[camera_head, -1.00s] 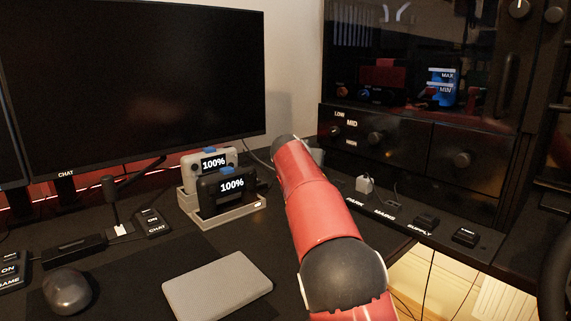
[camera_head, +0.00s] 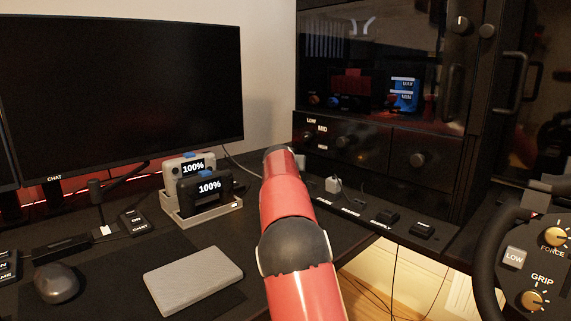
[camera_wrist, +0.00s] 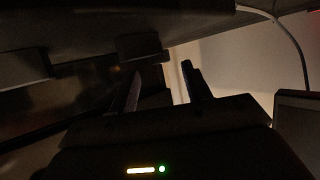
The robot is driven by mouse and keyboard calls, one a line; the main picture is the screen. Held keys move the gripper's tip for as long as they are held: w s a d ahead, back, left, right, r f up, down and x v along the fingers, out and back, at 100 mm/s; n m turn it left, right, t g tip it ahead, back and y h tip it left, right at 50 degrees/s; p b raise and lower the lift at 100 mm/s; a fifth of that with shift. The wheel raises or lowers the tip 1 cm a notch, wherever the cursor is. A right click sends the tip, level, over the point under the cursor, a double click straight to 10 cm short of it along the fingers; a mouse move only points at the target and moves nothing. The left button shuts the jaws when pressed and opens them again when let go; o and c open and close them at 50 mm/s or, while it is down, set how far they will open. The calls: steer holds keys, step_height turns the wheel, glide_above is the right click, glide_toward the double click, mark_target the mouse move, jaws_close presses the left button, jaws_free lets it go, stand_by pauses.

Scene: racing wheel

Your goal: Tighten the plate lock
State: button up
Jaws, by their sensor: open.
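I cannot make out a plate lock in either view. My gripper (camera_wrist: 161,82) shows in the dark wrist view, with its two fingers apart and nothing visible between them. In the head view the gripper itself is hidden beyond my red arm, which reaches forward over the desk. At the right edge of the head view is a black racing wheel (camera_head: 486,262), partly cut off. It carries a FORCE knob (camera_head: 556,237), a GRIP knob (camera_head: 534,301) and a LOW button (camera_head: 514,257).
A monitor (camera_head: 125,85) stands at the back left. Two handheld devices showing 100% sit in a dock (camera_head: 205,214). A grey slab (camera_head: 193,279) and a mouse (camera_head: 57,284) lie in front. A switch strip (camera_head: 385,218) runs below a black cabinet (camera_head: 385,150).

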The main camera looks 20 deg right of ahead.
steer(key=shift+p+x, duration=0.5)
steer(key=shift+x, duration=1.35)
steer(key=c, duration=1)
steer(key=shift+w+a+f+m+g+h, duration=0.1)
steer(key=shift+w+a+m+g+h, duration=0.1)
steer(key=shift+m+g+h, duration=0.25)
steer(key=shift+r+m+g+h+p, duration=0.2)
steer(key=shift+m+g+h+p, duration=0.4)
steer(key=shift+m+p, duration=0.2)
steer(key=shift+f+m+h, duration=0.15)
steer(key=shift+m+h, duration=0.2)
steer(key=o, duration=1)
